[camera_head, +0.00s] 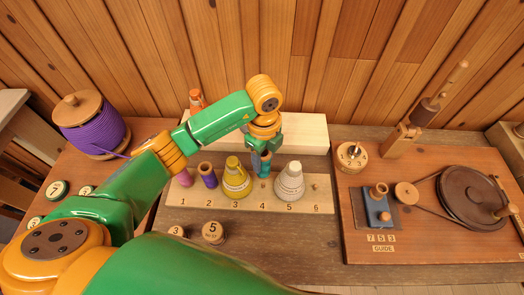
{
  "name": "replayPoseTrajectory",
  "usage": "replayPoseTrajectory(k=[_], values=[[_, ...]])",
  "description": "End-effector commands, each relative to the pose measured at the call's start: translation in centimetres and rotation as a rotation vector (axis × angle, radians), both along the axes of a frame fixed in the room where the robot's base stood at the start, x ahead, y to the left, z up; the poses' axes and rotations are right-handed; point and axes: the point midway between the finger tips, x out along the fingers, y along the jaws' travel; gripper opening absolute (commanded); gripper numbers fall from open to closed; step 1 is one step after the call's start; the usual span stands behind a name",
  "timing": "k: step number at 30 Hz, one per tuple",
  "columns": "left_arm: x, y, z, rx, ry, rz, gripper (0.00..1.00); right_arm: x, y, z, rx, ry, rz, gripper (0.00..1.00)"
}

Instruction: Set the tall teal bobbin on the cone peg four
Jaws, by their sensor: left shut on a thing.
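My left gripper (263,150) reaches down over the numbered board (264,194) from behind. It is shut on the teal bobbin (263,168), which shows as a small upright teal shape just below the jaws. The bobbin is in line with the number 4, between the yellow cone (236,180) at 3 and the white cone (289,182) at 5. The cone peg at four is not clearly visible. I cannot tell whether the bobbin touches it or hangs above it. My right gripper is not in view.
Pink (184,178) and purple (207,175) bobbins stand at 1 and 2; a short peg (316,186) is bare at 6. A pale block (305,134) lies behind the board. A winder board (430,238) fills the right side. A purple spool (92,128) stands left.

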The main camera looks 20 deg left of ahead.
Motion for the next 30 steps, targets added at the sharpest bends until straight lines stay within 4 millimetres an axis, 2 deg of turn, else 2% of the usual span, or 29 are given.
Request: replayPoseTrajectory(k=[5,13,16,30], values=[[0.0,0.0,-1.0,0.000,0.001,0.053,0.00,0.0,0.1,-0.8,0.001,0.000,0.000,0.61],[-0.1,0.0,-4.7,0.000,0.001,0.048,0.00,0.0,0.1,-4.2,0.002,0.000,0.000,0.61],[0.0,0.0,-5.5,0.000,0.001,0.048,0.00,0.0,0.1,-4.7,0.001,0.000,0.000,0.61],[0.0,0.0,-5.6,0.000,0.001,0.047,0.00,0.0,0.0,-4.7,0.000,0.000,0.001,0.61]])
